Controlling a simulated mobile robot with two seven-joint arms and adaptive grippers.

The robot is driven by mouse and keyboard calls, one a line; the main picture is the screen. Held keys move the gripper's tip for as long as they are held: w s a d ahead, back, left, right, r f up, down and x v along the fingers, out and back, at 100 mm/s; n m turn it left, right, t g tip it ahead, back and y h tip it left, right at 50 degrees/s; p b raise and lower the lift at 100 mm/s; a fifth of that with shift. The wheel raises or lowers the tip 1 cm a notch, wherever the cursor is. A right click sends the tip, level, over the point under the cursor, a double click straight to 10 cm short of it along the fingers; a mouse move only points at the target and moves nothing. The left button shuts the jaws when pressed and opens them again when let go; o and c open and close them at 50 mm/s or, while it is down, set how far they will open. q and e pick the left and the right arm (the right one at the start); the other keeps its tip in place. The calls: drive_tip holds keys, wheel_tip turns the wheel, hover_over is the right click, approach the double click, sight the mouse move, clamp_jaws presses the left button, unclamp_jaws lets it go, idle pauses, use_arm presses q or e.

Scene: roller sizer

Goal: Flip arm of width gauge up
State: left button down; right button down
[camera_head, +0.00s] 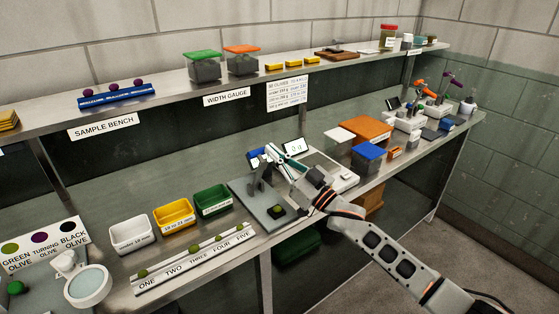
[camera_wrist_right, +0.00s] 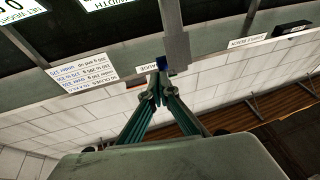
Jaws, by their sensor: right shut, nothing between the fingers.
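The width gauge stands on a grey base plate (camera_head: 248,209) near the bench's front edge, with a dark upright post (camera_head: 256,185). The gauge arm's exact pose is partly hidden. My left gripper is out of view.
White, yellow and green bins (camera_head: 212,200) stand left, with a numbered olive rail (camera_head: 195,259) in front. A shelf (camera_head: 170,88) runs above.

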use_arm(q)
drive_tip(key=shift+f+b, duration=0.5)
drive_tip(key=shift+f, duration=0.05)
use_arm(e)
drive_tip(key=shift+w+d+f+x, duration=0.1)
drive_tip(key=shift+w+x, duration=0.05)
drive_tip(key=shift+x, duration=0.85)
drive_tip(key=shift+w+d+f+x, duration=0.1)
drive_tip(key=shift+w+x, duration=0.1)
drive_tip(key=shift+x, duration=0.8)
